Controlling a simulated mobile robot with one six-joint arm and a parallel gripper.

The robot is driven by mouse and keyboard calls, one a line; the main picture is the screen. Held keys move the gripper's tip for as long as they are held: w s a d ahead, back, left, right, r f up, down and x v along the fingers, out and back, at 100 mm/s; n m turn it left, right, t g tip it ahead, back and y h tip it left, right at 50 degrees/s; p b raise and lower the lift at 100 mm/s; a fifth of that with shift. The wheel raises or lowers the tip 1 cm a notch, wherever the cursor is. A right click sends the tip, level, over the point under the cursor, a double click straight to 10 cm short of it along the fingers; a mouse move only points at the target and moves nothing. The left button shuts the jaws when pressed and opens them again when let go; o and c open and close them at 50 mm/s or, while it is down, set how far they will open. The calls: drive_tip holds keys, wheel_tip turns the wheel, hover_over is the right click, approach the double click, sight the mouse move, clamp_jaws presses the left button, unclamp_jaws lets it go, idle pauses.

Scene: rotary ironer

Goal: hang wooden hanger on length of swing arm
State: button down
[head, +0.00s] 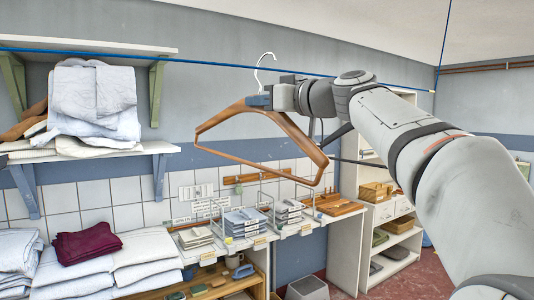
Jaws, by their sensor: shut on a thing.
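A wooden hanger (225,117) with a light metal hook (258,72) is in the middle of the head view. It hangs upright in the air with its hook on top. My gripper (262,101) comes in from the right and is shut on the hanger at its top, just below the hook. A thin blue rod or line (120,54) runs across the view and passes the hook in the picture. I cannot tell whether the hook touches it. I cannot say for certain which part is the swing arm.
Wall shelves (90,150) with folded linen stand at the left. Below are white stacks and a dark red cloth (86,241). A counter with trays (245,218) lies behind and below the hanger. A white shelf unit (347,235) stands at the right. A second blue line (444,35) rises at the upper right.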

drive_tip(key=shift+p+x, duration=0.6)
drive_tip(key=shift+x, duration=2.9)
drive_tip(key=shift+w+d, duration=0.15)
drive_tip(key=shift+d, duration=0.05)
drive_tip(key=shift+b+v, duration=0.5)
drive_tip(key=shift+v, duration=2.15)
drive_tip(key=shift+a, duration=0.2)
